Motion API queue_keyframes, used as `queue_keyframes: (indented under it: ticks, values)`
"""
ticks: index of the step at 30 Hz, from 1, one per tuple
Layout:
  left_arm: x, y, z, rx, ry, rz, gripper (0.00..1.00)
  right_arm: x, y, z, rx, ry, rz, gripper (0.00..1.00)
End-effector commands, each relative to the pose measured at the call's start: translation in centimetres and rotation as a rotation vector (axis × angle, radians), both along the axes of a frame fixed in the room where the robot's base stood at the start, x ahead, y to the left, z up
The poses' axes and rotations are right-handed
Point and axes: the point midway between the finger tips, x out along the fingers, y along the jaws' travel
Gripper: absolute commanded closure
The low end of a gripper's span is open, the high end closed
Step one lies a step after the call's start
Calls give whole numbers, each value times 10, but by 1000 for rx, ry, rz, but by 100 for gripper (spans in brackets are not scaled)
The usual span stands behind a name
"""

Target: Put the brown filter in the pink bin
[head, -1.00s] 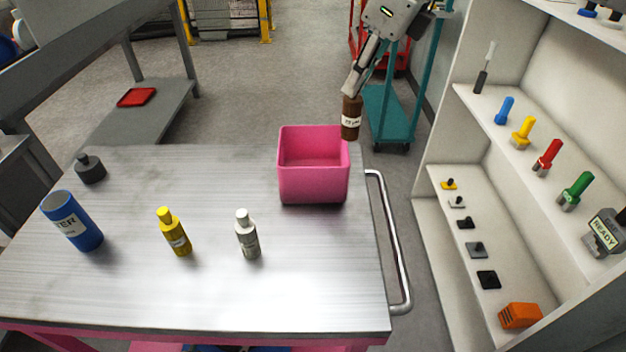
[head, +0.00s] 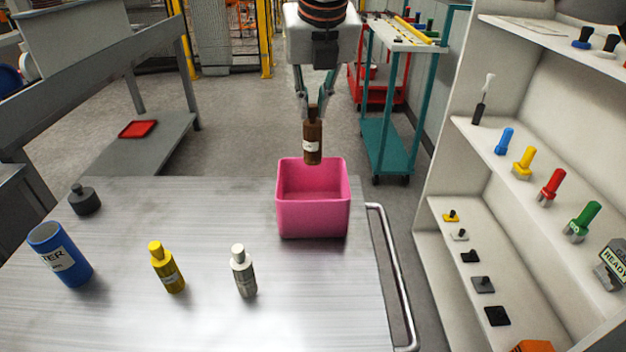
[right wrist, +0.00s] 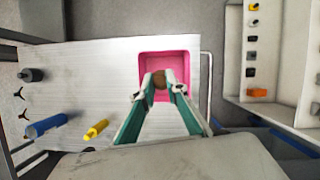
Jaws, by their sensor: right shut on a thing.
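The brown filter (head: 313,143) is a small dark brown bottle shape with a white label. My right gripper (head: 314,108) is shut on its top and holds it upright, above the far part of the pink bin. The pink bin (head: 313,219) is an open square box near the right edge of the metal table. In the right wrist view the filter (right wrist: 159,79) shows between the fingertips of the gripper (right wrist: 160,84), over the bin's opening (right wrist: 185,58). My left gripper is not in view.
On the metal table (head: 210,215) stand a blue can (head: 60,255), a dark weight-like piece (head: 84,200), a yellow bottle (head: 167,268) and a white-grey bottle (head: 243,271). A shelf (head: 430,225) with tools stands at the right. The table around the bin is clear.

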Motion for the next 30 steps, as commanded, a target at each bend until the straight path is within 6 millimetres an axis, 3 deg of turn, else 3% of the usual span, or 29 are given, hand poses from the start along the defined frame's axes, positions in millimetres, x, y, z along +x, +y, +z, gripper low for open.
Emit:
queue_keyframes:
  ticks: [3,10,20,27,30]
  values:
    - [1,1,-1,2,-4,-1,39,0,0,-33,-1,4,3,100]
    - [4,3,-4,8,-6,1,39,0,0,-83,-1,3,3,100]
    - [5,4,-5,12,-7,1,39,0,0,-109,0,0,3,100]
    - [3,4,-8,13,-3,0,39,0,0,-143,0,1,2,100]
    - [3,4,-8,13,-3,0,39,0,0,-146,1,-1,4,100]
